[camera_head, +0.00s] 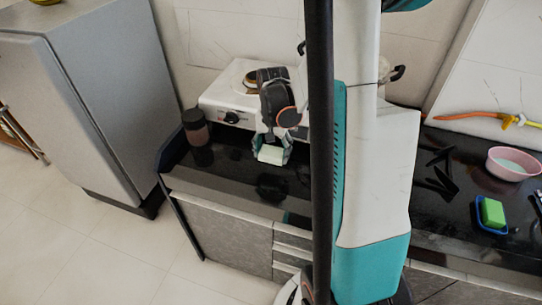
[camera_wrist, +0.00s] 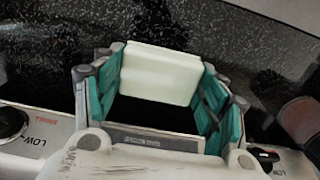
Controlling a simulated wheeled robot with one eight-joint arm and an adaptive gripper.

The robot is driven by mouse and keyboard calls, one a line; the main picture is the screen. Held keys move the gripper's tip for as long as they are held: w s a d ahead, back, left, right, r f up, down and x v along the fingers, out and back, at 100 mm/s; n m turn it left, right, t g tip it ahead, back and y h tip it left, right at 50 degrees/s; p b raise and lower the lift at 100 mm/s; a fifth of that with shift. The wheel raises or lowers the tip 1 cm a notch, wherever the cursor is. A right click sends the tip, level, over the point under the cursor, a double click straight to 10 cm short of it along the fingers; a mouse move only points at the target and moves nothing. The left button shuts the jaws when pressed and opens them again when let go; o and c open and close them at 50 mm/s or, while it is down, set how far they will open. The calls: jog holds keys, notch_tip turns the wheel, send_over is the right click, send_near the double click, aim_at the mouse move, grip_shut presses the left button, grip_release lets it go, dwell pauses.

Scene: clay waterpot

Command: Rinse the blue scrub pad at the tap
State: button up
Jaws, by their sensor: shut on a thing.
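My gripper (camera_head: 270,148) is over the dark counter, in front of the white stove. It is shut on a pale cream block (camera_wrist: 162,75), held between its teal finger pads. The block (camera_head: 270,154) also shows in the head view, small and pale. No clearly blue scrub pad shows in either view. A green sponge (camera_head: 492,212) lies on a blue dish (camera_head: 478,218) at the right of the counter. No tap is clearly seen; a yellow fitting (camera_head: 508,120) sits on an orange hose at the back right.
The white stove (camera_head: 222,101) with knobs stands behind my gripper. A dark reddish jar (camera_head: 195,128) stands left of it. A pink bowl (camera_head: 510,174) with pale contents and black, stick-like objects (camera_head: 440,172) are on the right counter. My body hides the middle.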

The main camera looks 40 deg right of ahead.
aim_at(272, 151)
notch_tip(272, 151, up, 14)
jog(key=p, duration=0.4)
jog(key=shift+a, duration=0.1)
jog(key=w+a+f+n, duration=0.4)
jog(key=a+f+n, duration=0.1)
jog(key=a, duration=0.6)
jog(key=w+a+f+n, duration=0.4)
jog(key=a+f+n, duration=0.2)
jog(key=a, duration=0.5)
jog(key=shift+a+f+n, duration=0.15)
jog(key=shift+n, duration=0.35)
